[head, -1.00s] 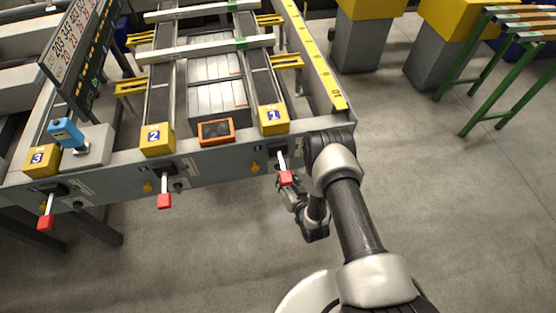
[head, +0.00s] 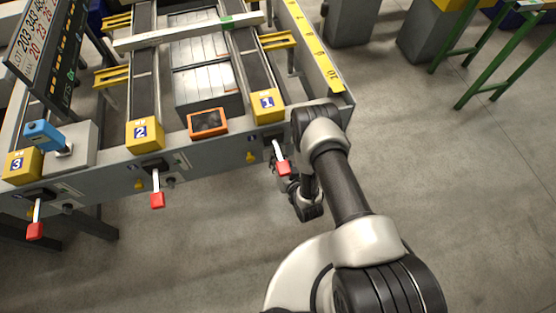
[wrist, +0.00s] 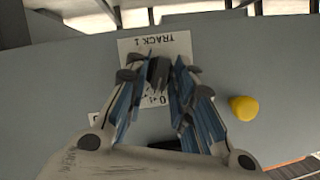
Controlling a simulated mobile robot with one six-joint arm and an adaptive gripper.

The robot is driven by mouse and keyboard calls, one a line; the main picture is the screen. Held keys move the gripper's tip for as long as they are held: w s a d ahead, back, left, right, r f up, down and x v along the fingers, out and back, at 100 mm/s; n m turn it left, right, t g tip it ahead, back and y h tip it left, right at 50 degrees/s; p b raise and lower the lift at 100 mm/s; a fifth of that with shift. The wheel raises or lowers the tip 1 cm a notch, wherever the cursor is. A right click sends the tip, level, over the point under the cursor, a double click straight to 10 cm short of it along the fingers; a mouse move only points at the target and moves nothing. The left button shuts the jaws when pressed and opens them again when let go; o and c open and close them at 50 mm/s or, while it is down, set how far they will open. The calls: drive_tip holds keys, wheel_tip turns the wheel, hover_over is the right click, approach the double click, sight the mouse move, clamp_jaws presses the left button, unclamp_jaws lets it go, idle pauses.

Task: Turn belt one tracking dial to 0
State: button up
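The belt one tracking dial (wrist: 158,72) is a small dark knob on a white plate (wrist: 176,46) marked TRACK 1, upside down in the wrist view. A "0" shows on the plate below the knob; the rest of the scale is mostly hidden by my fingers. My gripper (wrist: 159,77) is open, with its blue-padded fingers either side of the knob. I cannot tell whether they touch it. In the head view the yellow block numbered 1 (head: 267,105) marks belt one; the dial is hidden there behind my arm and the red-handled lever (head: 283,168).
A yellow knob (wrist: 244,108) sits right of the plate in the wrist view. Red-handled levers (head: 157,200) stick out below belts 2 and 3. An orange-framed screen (head: 208,123) stands between blocks 1 and 2. Floor to the right is clear up to a green stand (head: 490,75).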

clamp_jaws()
drive_tip(key=shift+r, duration=0.1)
drive_tip(key=shift+w+a+r+n+h+p, duration=0.1)
drive_tip(key=shift+a+n+h+p, duration=0.15)
drive_tip(key=shift+n+h+p, duration=0.8)
drive_tip(key=shift+n+b, duration=0.25)
drive_tip(key=shift+b, duration=0.15)
drive_tip(key=shift+o, duration=1.7)
unclamp_jaws()
drive_tip(key=shift+w, duration=0.1)
